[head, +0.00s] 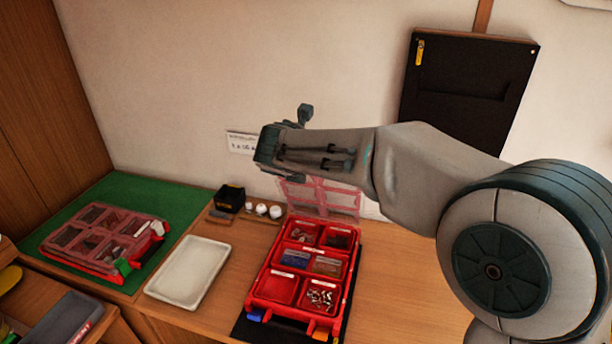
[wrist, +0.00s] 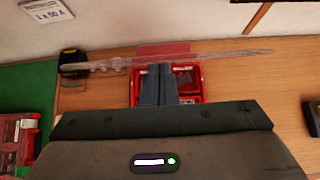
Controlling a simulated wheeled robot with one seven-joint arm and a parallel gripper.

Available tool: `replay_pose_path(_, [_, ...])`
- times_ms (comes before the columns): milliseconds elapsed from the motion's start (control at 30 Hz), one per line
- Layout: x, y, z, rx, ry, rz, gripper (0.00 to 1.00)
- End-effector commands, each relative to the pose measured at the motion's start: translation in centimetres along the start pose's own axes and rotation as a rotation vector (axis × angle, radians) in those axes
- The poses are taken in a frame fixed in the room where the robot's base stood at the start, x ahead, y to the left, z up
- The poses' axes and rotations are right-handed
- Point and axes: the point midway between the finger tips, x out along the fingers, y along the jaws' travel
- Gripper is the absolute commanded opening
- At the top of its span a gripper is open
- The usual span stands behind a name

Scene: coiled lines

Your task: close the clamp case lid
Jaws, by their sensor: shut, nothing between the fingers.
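The open case (head: 300,262), a red tray of several compartments holding small parts, sits on the wooden table. Its clear, red-framed lid (head: 338,202) stands raised at the back edge, its upper part hidden behind my arm. In the wrist view the lid (wrist: 225,56) shows nearly edge-on as a thin clear strip across the red case (wrist: 190,78). My gripper (wrist: 158,68) is shut and empty, its fingers overlapping the lid strip and case in that view. I cannot tell whether it touches the lid.
A second case (head: 105,238) with its lid down lies on a green mat (head: 150,195) at left. A white tray (head: 190,270) lies between the cases. A black box (head: 230,197) and small white pots (head: 262,209) stand near the wall. Bare table lies right of the open case.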

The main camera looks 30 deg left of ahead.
Motion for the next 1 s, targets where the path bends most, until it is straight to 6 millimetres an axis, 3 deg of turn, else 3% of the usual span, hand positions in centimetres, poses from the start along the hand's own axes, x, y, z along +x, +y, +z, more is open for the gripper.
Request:
replay_pose_path(567, [-0.2, 0.0, 0.8, 0.004, -0.001, -0.001, 0.0])
replay_pose_path(1000, [-3.4, -0.6, 7.6, 0.011, -0.001, -0.01, 0.0])
